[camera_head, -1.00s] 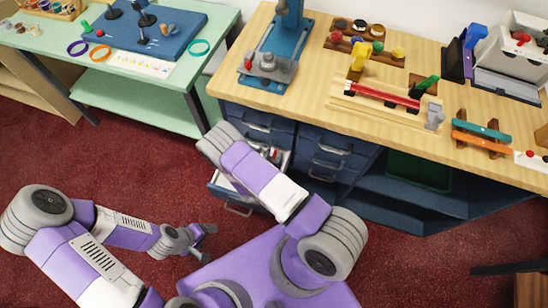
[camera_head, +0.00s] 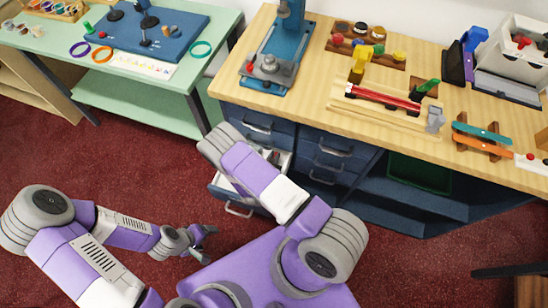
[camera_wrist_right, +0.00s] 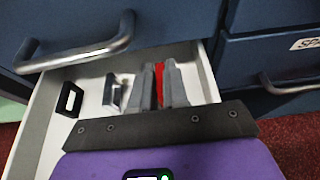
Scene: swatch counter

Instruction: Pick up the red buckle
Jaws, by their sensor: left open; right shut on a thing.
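The red buckle (camera_wrist_right: 159,86) shows as a narrow red strip between the fingers of my right gripper (camera_wrist_right: 160,75) in the right wrist view. The fingers are shut on it, inside or just above an open white-lined drawer (camera_wrist_right: 40,118). Most of the buckle is hidden by the fingers. In the head view my right arm covers much of this drawer (camera_head: 238,208), and I cannot make out the red buckle there. My left gripper (camera_head: 205,243) is open and empty, low over the red carpet, away from the drawer.
A black buckle (camera_wrist_right: 69,100) and a grey-and-black buckle (camera_wrist_right: 112,92) lie in the drawer, left of my right gripper. A metal handle (camera_wrist_right: 75,54) of the drawer above juts out close by. The wooden counter (camera_head: 300,110) overhangs the drawers. A green table (camera_head: 150,95) stands at left.

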